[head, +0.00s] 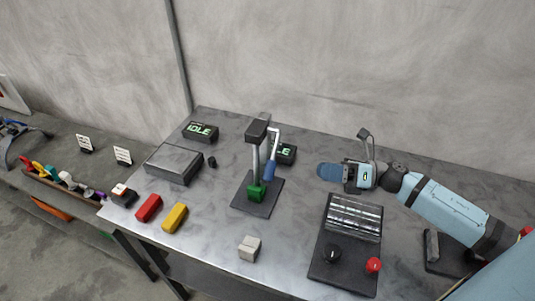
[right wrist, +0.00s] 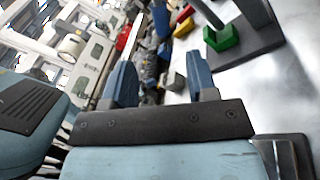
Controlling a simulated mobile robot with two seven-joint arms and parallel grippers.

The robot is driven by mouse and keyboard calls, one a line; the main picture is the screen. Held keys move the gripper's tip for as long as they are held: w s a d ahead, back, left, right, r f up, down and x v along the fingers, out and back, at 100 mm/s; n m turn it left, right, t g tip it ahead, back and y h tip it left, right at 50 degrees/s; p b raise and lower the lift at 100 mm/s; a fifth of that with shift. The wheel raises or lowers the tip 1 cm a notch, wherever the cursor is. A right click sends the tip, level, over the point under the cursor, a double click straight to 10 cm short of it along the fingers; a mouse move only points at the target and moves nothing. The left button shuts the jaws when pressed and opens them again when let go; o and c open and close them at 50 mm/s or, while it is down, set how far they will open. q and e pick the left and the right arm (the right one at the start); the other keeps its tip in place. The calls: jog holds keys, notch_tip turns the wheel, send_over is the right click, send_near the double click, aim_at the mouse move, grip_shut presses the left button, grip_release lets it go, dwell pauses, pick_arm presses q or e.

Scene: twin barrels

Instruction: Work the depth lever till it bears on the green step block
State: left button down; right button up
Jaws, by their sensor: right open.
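The depth lever (head: 268,171), with a blue grip on a pale arm, hangs at the right side of an upright post stand with a dark head (head: 257,131). The green step block (head: 256,193) sits low on the stand's dark base plate (head: 247,207). Whether the lever's tool touches the block cannot be told. The green block also shows at the top right of the right wrist view (right wrist: 222,39), beside a grey post. My right gripper (head: 324,171) is right of the lever, apart from it. Its blue fingers (right wrist: 160,65) are open with nothing held. My left gripper is out of view.
A dark panel (head: 329,272) with a red knob (head: 373,265) stands in front of my right arm. A grey box (head: 174,163), red block (head: 149,207), yellow block (head: 175,217) and pale block (head: 249,248) lie around the stand. An IDLE display (head: 200,131) stands behind.

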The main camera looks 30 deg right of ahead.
aim_at(275, 167)
jog(key=shift+r, duration=0.1)
jog(key=p+x, duration=0.2)
jog(key=x, duration=0.2)
jog(key=p+x, duration=0.3)
jog(key=x, duration=0.1)
jog(key=p+x, duration=0.3)
jog(key=x, duration=0.1)
jog(key=shift+a, duration=0.45)
jog(key=shift+w+a+f, duration=0.3)
jog(key=shift+a, duration=0.2)
grip_shut()
